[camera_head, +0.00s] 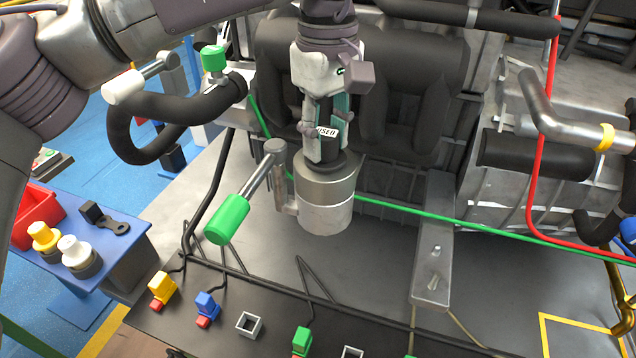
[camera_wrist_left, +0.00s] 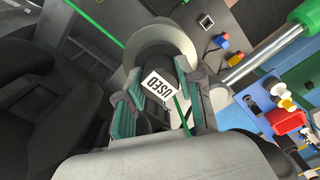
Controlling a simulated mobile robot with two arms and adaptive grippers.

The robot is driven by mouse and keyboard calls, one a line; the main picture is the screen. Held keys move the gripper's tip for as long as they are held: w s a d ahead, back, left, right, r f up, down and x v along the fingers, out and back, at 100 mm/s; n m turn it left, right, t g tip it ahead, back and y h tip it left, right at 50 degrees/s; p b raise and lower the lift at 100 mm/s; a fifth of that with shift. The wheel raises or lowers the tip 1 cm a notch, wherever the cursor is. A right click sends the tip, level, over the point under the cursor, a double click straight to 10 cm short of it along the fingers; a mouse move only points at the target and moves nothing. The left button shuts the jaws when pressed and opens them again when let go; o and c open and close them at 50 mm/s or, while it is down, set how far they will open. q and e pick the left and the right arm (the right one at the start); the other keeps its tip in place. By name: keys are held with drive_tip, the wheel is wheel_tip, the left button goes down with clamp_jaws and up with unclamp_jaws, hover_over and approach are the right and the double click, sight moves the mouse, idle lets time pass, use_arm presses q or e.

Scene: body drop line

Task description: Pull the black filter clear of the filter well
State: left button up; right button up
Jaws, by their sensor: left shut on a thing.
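The black filter (camera_head: 327,132) carries a white label reading "USED". My left gripper (camera_head: 326,150) comes down from above and is shut on the filter, one finger on each side. The filter well (camera_head: 325,205) is a round metal cup directly below, and the filter's lower end is at its mouth. I cannot tell how deep the filter sits. In the left wrist view, the filter's label (camera_wrist_left: 157,86) shows between the fingers, with the pale round well (camera_wrist_left: 165,40) just beyond them. My right gripper is not in view.
A lever with a green handle (camera_head: 228,219) stands left of the well, close to it. A green cable (camera_head: 430,213) runs behind the well. A black hose (camera_head: 165,123) curves at upper left. Coloured connectors (camera_head: 162,288) line the front panel. A blue side table (camera_head: 110,240) is at left.

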use_arm(q)
clamp_jaws()
drive_tip(key=shift+r+p, duration=0.8)
drive_tip(key=shift+r, duration=0.2)
drive_tip(key=shift+r+p, duration=3.4)
drive_tip(key=shift+r, duration=0.7)
